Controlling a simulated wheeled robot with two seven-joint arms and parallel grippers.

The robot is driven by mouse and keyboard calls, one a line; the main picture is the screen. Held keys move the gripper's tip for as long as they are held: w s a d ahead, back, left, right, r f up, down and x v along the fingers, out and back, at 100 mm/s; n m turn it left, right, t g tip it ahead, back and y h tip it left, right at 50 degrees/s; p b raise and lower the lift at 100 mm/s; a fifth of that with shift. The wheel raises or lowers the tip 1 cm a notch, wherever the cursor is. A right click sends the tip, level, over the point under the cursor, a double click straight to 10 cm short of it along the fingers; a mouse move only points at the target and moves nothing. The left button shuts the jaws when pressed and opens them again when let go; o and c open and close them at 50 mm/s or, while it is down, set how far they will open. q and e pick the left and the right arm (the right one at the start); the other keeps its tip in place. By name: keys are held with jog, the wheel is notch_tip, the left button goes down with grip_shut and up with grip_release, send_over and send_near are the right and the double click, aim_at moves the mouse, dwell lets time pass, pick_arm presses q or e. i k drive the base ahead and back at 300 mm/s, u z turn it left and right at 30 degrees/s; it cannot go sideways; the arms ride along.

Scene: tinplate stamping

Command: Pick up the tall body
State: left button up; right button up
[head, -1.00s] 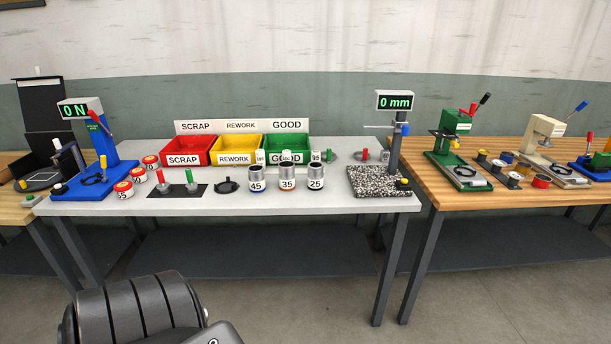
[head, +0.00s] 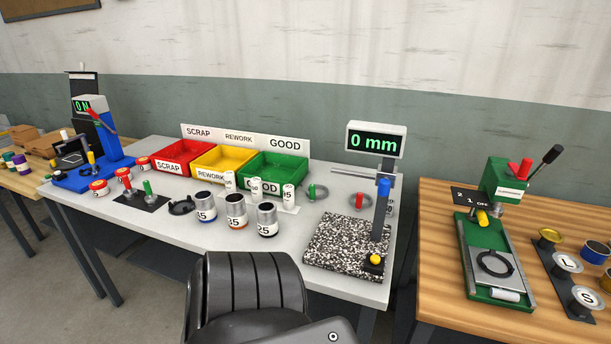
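I cannot single out a tall body for certain. On the wooden table at right stand a blue-sided tin (head: 595,253) and another tin cut by the right edge. Beside them a dark rack carries a gold round piece (head: 550,236) and pale pieces marked L (head: 567,262) and S (head: 587,297). On the grey table stand three grey cylinders with number labels, at left (head: 205,207), middle (head: 236,212) and right (head: 267,220). Neither of my grippers is in view.
A green press (head: 503,182) with a long lever stands on the wooden table (head: 437,280). A gauge with a 0 mm display (head: 375,140) rises from a speckled slab (head: 335,245). Red (head: 180,160), yellow (head: 222,163) and green (head: 270,172) bins line the back. A gap separates the tables.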

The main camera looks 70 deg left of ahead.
aim_at(237, 211)
jog(key=i, duration=0.85)
jog(key=u, duration=2.05)
